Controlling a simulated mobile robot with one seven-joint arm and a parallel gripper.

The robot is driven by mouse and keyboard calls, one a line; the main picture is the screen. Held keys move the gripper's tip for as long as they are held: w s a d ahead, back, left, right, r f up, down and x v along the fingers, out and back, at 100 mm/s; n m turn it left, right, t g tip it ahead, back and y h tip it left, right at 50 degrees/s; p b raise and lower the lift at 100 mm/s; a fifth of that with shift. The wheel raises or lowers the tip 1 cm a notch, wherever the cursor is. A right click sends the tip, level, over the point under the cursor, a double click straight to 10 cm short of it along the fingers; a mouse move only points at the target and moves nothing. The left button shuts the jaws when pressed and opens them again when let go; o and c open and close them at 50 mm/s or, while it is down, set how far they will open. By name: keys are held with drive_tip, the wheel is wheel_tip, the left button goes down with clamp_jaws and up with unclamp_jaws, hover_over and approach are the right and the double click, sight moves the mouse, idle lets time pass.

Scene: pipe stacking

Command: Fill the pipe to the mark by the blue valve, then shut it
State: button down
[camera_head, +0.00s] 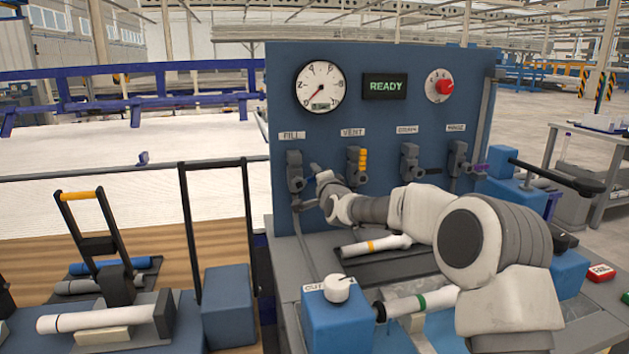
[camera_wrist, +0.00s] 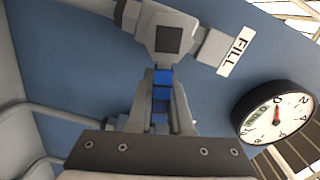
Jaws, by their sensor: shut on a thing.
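The blue valve handle (camera_wrist: 161,94) sits under the FILL label (camera_wrist: 236,52) in the wrist view. My gripper (camera_wrist: 160,100) is shut on this handle, with a finger on each side. In the head view my gripper (camera_head: 318,174) reaches the grey FILL valve body (camera_head: 294,170) at the panel's left; the handle is hidden there. A round gauge (camera_head: 320,87) is above, its needle pointing down-left; it also shows in the wrist view (camera_wrist: 274,112). A white pipe with an orange band (camera_head: 375,246) lies on the bench below. I cannot make out a fill mark.
The panel also carries a VENT valve with a yellow handle (camera_head: 363,160), two more valves, a green READY display (camera_head: 384,86) and a red knob (camera_head: 445,87). My arm covers part of the bench. A green-banded pipe (camera_head: 440,298) is near a blue CUT box (camera_head: 338,320).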

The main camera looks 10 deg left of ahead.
drive_tip(key=shift+f+m+b, duration=0.7)
drive_tip(key=shift+m+b, duration=0.4)
drive_tip(key=shift+m, duration=0.2)
drive_tip(key=c, duration=0.8)
unclamp_jaws()
drive_tip(key=p+v, duration=0.1)
drive_tip(key=v, duration=1.6)
drive_tip(key=shift+s+d+p, duration=0.1)
drive_tip(key=shift+s+p, duration=0.1)
drive_tip(key=shift+p, duration=0.15)
